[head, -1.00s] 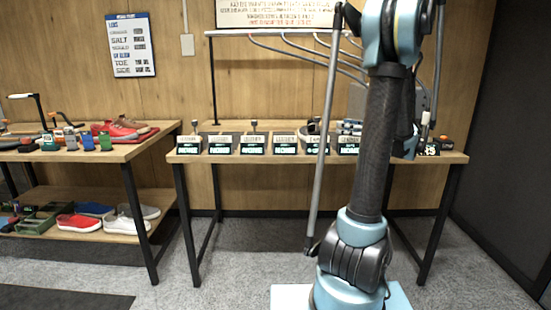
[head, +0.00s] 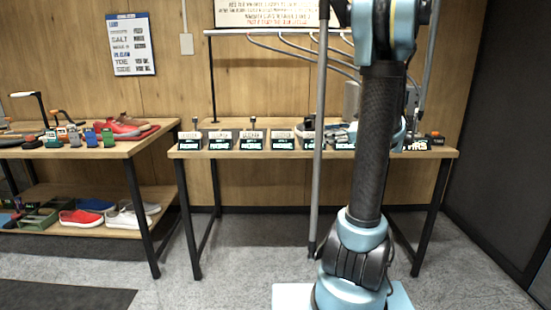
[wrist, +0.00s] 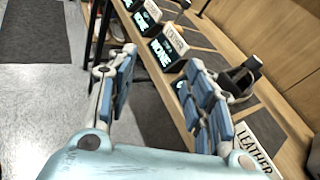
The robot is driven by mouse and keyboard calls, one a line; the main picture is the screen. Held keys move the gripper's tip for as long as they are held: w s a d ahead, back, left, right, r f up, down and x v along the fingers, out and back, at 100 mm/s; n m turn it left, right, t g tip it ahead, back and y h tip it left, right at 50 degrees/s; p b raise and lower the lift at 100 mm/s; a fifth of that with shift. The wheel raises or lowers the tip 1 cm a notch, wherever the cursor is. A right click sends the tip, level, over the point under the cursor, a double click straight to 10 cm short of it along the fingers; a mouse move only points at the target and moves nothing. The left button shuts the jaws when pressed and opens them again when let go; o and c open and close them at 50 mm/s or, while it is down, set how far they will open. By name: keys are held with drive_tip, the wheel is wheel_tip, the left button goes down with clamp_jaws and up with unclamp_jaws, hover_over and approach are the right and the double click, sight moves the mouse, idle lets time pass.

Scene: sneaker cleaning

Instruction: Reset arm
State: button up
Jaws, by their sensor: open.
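My arm stands upright in the head view, in front of the right part of the middle bench (head: 230,155). My gripper (wrist: 160,58) shows in the wrist view with its two blue-padded fingers spread wide and nothing between them. It hangs over the bench's front side, with grey floor under the left finger and dark mats under the right. In the head view the gripper is hidden or cannot be made out behind my arm.
The bench holds a row of labelled boxes (head: 252,140); a LEATHER sign (wrist: 255,150) and a dark brush-like item (wrist: 240,80) lie near my right finger. The left bench (head: 100,152) holds red shoes (head: 116,128) and small bottles. Grey floor is open in front.

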drive_tip(key=s+a+f+n+g+h, duration=0.25)
drive_tip(key=s+a+f+n, duration=0.25)
drive_tip(key=s, duration=0.3)
drive_tip(key=s+a+f+n+g+h, duration=0.25)
drive_tip(key=s+a+f+n, duration=0.2)
drive_tip(key=s, duration=0.35)
drive_tip(key=s+d+f+n+h, duration=0.3)
drive_tip(key=s+f+n+h, duration=0.1)
drive_tip(key=s, duration=0.4)
drive_tip(key=s+d+f+n+g+h, duration=0.1)
drive_tip(key=s+d+f+n+h, duration=0.2)
drive_tip(key=s+f+n, duration=0.3)
drive_tip(key=s+d+n, duration=0.1)
drive_tip(key=s+n, duration=0.1)
drive_tip(key=n, duration=0.1)
drive_tip(key=shift+s+f+h, duration=0.15)
drive_tip(key=shift+f+h, duration=0.05)
drive_tip(key=shift+h, duration=0.2)
drive_tip(key=shift+w+f+g, duration=0.2)
drive_tip(key=shift+w+g, duration=0.1)
drive_tip(key=shift+w, duration=0.15)
